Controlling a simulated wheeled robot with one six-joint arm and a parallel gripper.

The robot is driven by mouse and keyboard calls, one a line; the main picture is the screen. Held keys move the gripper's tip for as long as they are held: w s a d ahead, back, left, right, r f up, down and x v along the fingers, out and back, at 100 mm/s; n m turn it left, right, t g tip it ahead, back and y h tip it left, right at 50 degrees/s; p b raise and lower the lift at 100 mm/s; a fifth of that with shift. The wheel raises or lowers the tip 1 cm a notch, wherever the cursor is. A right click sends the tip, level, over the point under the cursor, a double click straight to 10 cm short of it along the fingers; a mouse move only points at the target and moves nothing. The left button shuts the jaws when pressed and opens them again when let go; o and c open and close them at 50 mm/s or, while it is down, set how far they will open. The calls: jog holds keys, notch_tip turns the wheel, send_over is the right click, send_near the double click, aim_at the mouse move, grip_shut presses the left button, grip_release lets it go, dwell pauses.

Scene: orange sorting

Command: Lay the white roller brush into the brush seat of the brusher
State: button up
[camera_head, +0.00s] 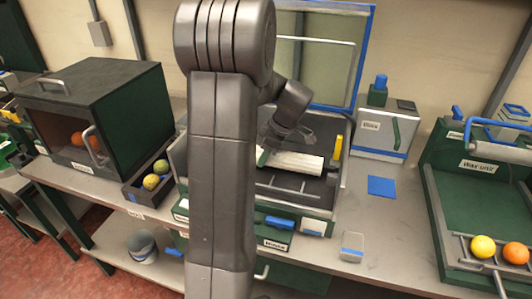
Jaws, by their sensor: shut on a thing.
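The white roller brush (297,163) lies roughly level across the inside of the brusher (318,222), a dark open-topped machine with a green front in the middle of the bench. My gripper (266,146) is at the left part of the brush, shut on it. My arm hides the gripper's fingertips in part and the brush's left end. A pale rack with thin bars (290,187) shows in the brusher, in front of the brush. I cannot tell whether the brush touches its seat.
The wax unit (485,168) is right. A blue pad (381,187) lies between.

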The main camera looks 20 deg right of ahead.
jog(key=shift+s+f+b, duration=0.15)
jog(key=shift+f+b, duration=0.15)
jog(key=shift+b, duration=0.1)
dwell(0.8)
jog(key=o, duration=1)
jog(key=shift+a, duration=0.1)
jog(key=shift+s, duration=0.1)
jog(key=shift+d+r, duration=0.3)
jog(key=shift+r, duration=0.05)
jog(key=v, duration=1.3)
jog(key=shift+a+r, duration=0.2)
jog(key=shift+a, duration=0.05)
jog(key=shift+f, duration=0.1)
jog(key=x, duration=1.3)
jog(key=shift+f, duration=0.3)
jog(key=shift+w, duration=0.2)
jog(key=shift+p, duration=0.3)
